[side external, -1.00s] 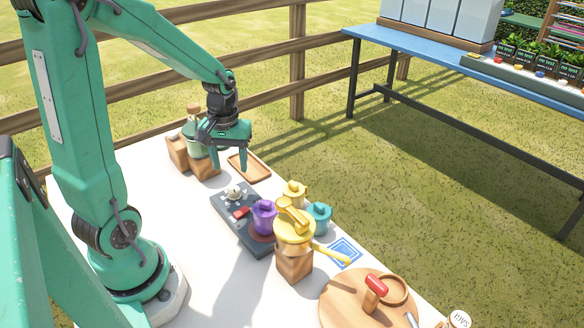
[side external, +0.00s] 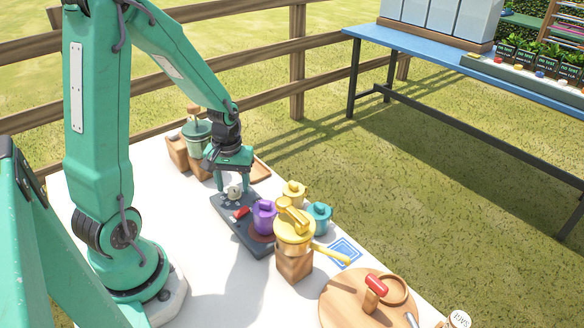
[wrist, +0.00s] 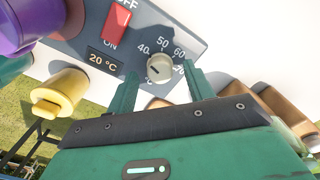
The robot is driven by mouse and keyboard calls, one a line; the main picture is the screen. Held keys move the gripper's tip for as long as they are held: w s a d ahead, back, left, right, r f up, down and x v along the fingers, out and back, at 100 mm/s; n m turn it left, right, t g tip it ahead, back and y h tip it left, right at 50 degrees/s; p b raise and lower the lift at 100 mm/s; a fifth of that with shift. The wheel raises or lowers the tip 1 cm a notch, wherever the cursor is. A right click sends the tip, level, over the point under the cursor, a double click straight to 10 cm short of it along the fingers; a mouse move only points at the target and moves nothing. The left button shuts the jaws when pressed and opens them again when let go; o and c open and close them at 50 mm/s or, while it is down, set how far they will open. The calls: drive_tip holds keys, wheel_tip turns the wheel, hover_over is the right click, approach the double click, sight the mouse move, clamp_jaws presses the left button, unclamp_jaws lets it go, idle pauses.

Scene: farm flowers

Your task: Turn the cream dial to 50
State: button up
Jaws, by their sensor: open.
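The cream dial (side external: 234,192) sits at the far end of a dark control plate (side external: 250,238). In the wrist view the dial (wrist: 160,68) is round, with a small dark mark on its face; I cannot tell exactly which number it points to. Numbers 40, 50, 60 and 70 are printed around it. A small display (wrist: 103,61) reads 20 °C. My gripper (side external: 234,186) is open and low over the dial, with one fingertip on either side of it. In the wrist view gaps show between the dial and both fingers of my gripper (wrist: 162,76).
A red switch (wrist: 117,22), marked ON and OFF, is beside the dial. A purple pot (side external: 264,217) stands on the plate's near end. Yellow (side external: 294,232) and teal (side external: 319,217) vessels stand close by. A green pot (side external: 196,135) on wooden blocks is behind my gripper.

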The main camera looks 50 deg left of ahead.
drive_tip(key=shift+f, duration=0.35)
drive_tip(key=c, duration=1)
drive_tip(key=shift+o, duration=0.2)
drive_tip(key=shift+m, duration=0.5)
drive_tip(key=m, duration=0.8)
drive_tip(key=shift+m, duration=0.4)
